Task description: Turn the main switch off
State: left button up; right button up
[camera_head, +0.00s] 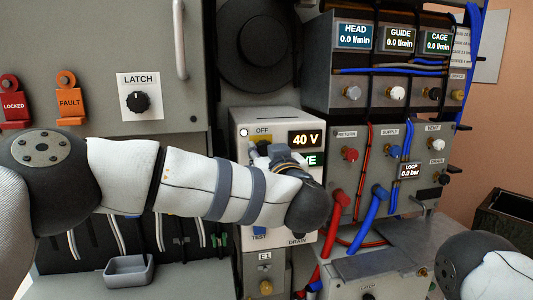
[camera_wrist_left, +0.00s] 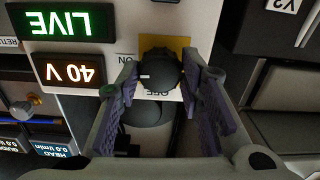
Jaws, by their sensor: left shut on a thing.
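The main switch is a round black knob (camera_wrist_left: 160,72) on a yellow plate (camera_wrist_left: 178,46). A small white mark on it points left in the upside-down left wrist view, toward the ON label. The OFF label is partly visible below. My left gripper (camera_wrist_left: 158,78) is shut on the knob, one purple finger on each side. In the head view my left gripper (camera_head: 268,152) is at the white panel (camera_head: 247,119), below its OFF label, and hides the knob. Displays read 40 V (camera_head: 305,138) and LIVE (camera_wrist_left: 45,22). My right gripper is out of view.
A LATCH knob (camera_head: 138,102) and red and orange tags are at the left. Red (camera_head: 335,213) and blue (camera_head: 374,213) hoses stand close to the right of my left arm. A grey tray (camera_head: 128,270) is below it.

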pick_arm(q)
jog(key=shift+n, duration=1.2)
jog(key=n, duration=0.5)
jog(key=shift+f, duration=0.1)
jog(key=n, duration=0.5)
jog(key=shift+n, duration=2.2)
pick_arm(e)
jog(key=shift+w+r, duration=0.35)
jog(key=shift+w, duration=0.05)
pick_arm(q)
jog(key=o, duration=1.2)
jog(key=shift+d, duration=0.1)
jog(key=shift+c, duration=0.2)
